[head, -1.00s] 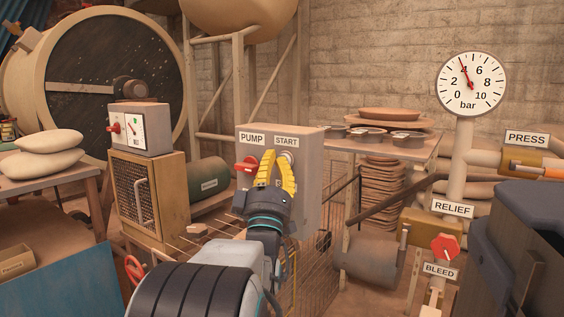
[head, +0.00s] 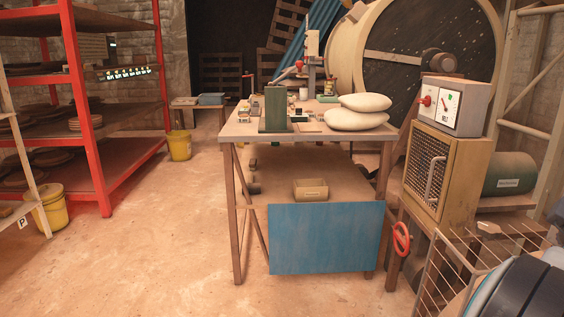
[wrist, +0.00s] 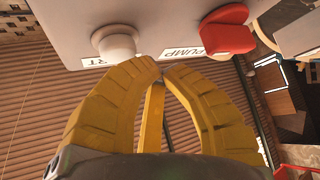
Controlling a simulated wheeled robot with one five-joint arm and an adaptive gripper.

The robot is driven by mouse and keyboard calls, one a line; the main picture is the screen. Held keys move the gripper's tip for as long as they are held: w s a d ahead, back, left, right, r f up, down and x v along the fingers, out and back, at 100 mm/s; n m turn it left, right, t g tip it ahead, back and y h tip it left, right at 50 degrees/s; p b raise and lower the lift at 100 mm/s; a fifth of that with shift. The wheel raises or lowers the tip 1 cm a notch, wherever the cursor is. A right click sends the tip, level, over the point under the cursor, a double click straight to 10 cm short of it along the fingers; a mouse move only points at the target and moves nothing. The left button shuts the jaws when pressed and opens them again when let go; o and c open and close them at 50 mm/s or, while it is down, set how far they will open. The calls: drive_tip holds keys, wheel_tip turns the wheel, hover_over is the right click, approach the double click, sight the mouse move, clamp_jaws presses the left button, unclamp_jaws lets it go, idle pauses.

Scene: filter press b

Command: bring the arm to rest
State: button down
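I cannot tell whether the tips touch the box. The head view now does not show the gripper or the pump box; only a dark rounded part of my arm is at its lower right corner.
A wooden table (head: 245,138) with two pale sacks (head: 355,112) and a blue panel (head: 325,238) stands mid-picture. A control box (head: 453,105) sits on a mesh-fronted cabinet (head: 440,180). Red shelving (head: 92,150) and yellow buckets (head: 179,145) are left.

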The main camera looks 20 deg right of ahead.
drive_tip(key=w+a+r+n+t+y+p, duration=0.1)
drive_tip(key=w+a+r+t+y+p, duration=0.25)
drive_tip(key=w+p, duration=0.4)
drive_tip(key=w+a+r+n+t+y+p, duration=0.1)
drive_tip(key=w+a+n+t+y+p, duration=0.15)
drive_tip(key=w+a+y+p, duration=1.05)
drive_tip(key=a+n+g+y+p, duration=0.15)
drive_tip(key=a+p, duration=0.45)
drive_tip(key=a, duration=0.8)
drive_tip(key=s+a+r+n+g+y+p, duration=0.1)
drive_tip(key=s+a+r+g+y+p, duration=0.1)
drive_tip(key=s+a+p, duration=0.4)
drive_tip(key=s+a+r+n+g+y+p, duration=0.1)
drive_tip(key=s+a+r+g+y+p, duration=0.1)
drive_tip(key=s+a+g+p, duration=0.3)
drive_tip(key=s+a+y+p, duration=0.1)
drive_tip(key=s+a+p, duration=0.1)
drive_tip(key=a, duration=0.2)
drive_tip(key=shift+s+a+r+y, duration=0.15)
drive_tip(key=shift+s+a+y, duration=0.2)
drive_tip(key=shift+s+y, duration=0.05)
